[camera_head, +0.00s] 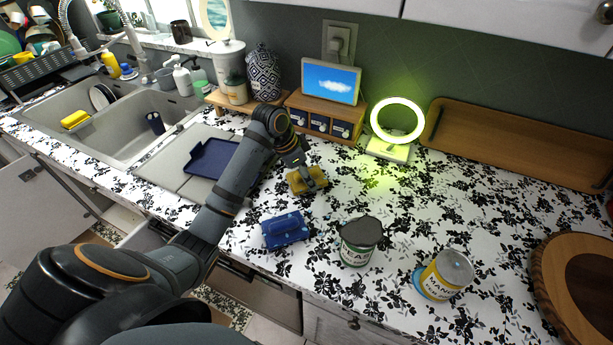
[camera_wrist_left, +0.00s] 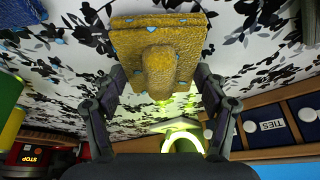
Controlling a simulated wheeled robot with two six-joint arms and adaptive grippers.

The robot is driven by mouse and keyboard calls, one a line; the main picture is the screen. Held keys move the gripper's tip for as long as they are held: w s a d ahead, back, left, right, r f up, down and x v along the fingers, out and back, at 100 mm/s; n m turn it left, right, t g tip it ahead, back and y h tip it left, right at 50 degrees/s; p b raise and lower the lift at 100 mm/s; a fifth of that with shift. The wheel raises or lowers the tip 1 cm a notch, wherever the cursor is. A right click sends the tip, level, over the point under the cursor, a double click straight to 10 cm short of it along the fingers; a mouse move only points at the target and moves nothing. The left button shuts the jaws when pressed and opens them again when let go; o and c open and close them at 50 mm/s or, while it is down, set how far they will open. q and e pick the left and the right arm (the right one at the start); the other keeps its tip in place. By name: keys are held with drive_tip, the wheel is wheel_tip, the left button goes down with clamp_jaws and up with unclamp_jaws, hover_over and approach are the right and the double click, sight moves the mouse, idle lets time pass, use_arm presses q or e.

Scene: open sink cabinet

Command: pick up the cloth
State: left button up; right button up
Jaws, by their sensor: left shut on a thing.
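A mustard-yellow folded cloth (camera_head: 307,180) is at the middle of the floral countertop, below the small drawer box. My left gripper (camera_head: 299,170) reaches down on it from above. I cannot tell whether the cloth is clear of the counter. A blue cloth-like folded piece (camera_head: 285,230) lies nearer the front edge. My right gripper is not in view.
Two cans, one with a dark lid (camera_head: 360,240) and one yellow-labelled (camera_head: 445,274), stand to the front right. A lit ring lamp (camera_head: 397,146) and a wooden tray (camera_head: 520,145) are at the back. A sink (camera_head: 60,105) is at left. Counter right of the cloth is clear.

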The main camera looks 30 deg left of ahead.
use_arm(q)
wheel_tip(320, 180, up, 2)
drive_tip(key=shift+w+r+b, duration=0.1)
drive_tip(key=shift+r+b, duration=0.1)
drive_tip(key=shift+b, duration=0.2)
drive_tip(key=s+r+b, duration=0.4)
drive_tip(key=s+r, duration=0.6)
drive_tip(key=s, duration=0.4)
drive_tip(key=shift+d, duration=0.35)
drive_tip(key=o, duration=0.5)
drive_tip(key=shift+s, duration=0.1)
drive_tip(key=c, duration=0.3)
drive_tip(key=shift+c, duration=0.3)
